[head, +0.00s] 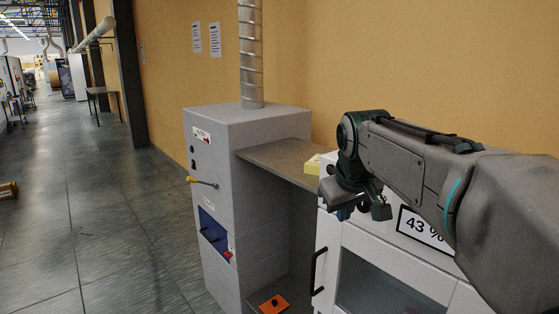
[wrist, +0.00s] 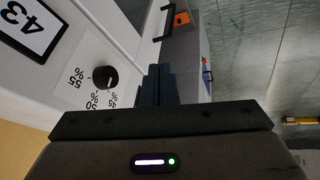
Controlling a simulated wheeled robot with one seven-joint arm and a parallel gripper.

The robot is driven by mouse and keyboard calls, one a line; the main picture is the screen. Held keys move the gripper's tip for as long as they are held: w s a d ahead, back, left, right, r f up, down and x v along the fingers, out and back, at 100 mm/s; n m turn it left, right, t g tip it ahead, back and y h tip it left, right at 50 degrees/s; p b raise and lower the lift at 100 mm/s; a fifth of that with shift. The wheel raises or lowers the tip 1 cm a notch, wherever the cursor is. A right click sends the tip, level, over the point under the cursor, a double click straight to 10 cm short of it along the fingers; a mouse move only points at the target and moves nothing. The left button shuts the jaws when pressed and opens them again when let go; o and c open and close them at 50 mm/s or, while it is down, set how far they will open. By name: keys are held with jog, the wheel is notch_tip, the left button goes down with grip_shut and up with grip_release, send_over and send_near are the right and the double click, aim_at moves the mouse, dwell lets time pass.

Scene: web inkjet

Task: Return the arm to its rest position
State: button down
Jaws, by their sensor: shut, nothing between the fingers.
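My arm (head: 410,165) reaches in from the right in the head view, bent at a dark joint, over the front of a white cabinet (head: 380,258). My gripper (head: 345,212) hangs in front of the cabinet's upper face, partly hidden by the wrist. In the wrist view the gripper's dark fingers (wrist: 158,84) are together with nothing between them. A black knob (wrist: 104,78) on a percent scale lies close to the left of the fingers there.
A display (head: 422,229) reads 43 %. A black door handle (head: 318,271) juts from the cabinet. A grey machine (head: 216,145) with a yellow lever (head: 202,182) stands to the left, joined by a shelf (head: 280,158). The tiled floor (head: 95,230) at left is mostly clear.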

jog(key=s+f+m+g, duration=0.2)
jog(key=s+f+m, duration=0.1)
jog(key=s+f, duration=1.4)
jog(key=s, duration=0.3)
jog(key=shift+s+d+m, duration=0.15)
jog(key=shift+d+m, duration=0.25)
